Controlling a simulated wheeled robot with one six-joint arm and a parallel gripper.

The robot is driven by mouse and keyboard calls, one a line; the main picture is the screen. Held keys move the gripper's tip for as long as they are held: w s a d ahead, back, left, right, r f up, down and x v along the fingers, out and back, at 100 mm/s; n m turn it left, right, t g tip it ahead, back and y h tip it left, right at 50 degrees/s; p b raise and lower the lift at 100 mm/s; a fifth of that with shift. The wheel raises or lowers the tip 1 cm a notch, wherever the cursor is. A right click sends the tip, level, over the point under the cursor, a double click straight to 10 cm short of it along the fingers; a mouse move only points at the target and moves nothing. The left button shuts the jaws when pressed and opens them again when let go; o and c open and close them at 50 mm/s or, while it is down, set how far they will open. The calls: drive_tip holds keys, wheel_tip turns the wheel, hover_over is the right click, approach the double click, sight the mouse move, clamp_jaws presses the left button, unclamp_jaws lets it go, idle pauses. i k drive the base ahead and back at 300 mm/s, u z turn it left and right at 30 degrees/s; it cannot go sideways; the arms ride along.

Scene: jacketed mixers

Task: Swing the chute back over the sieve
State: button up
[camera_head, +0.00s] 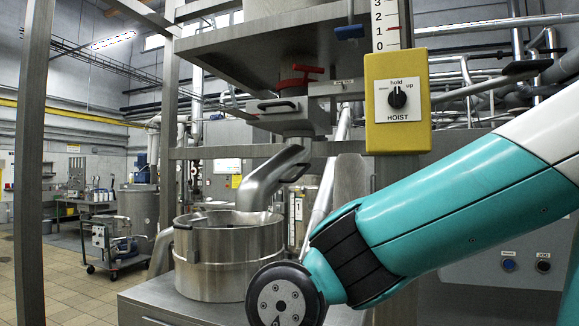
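The chute (268,180) is a grey metal spout that hangs under the hopper outlet and slants down to the left. In the picture its lower end overlaps the back right part of the sieve's rim; I cannot tell whether it is over the opening or behind it. The sieve (228,262) is a round steel drum with an open top, standing on a steel cabinet. My teal and white arm comes in from the right, and its black round joint is in front of the drum's lower right side. My gripper is not in view.
A yellow hoist box (397,102) hangs to the right. Steel posts stand at left. A trolley with a pump (115,240) is on the open floor behind. Two panel buttons (525,265) are at lower right.

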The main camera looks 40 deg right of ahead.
sight(255, 192)
drive_tip(key=u, duration=0.05)
drive_tip(key=k, duration=0.5)
drive_tip(key=z, duration=0.9)
drive_tip(key=i, duration=1)
drive_tip(key=u, duration=0.1)
drive_tip(key=k, duration=0.5)
drive_tip(key=z, duration=1.1)
drive_tip(key=i, duration=0.3)
drive_tip(key=u, duration=2.3)
drive_tip(key=i, duration=0.35)
drive_tip(key=z, duration=0.1)
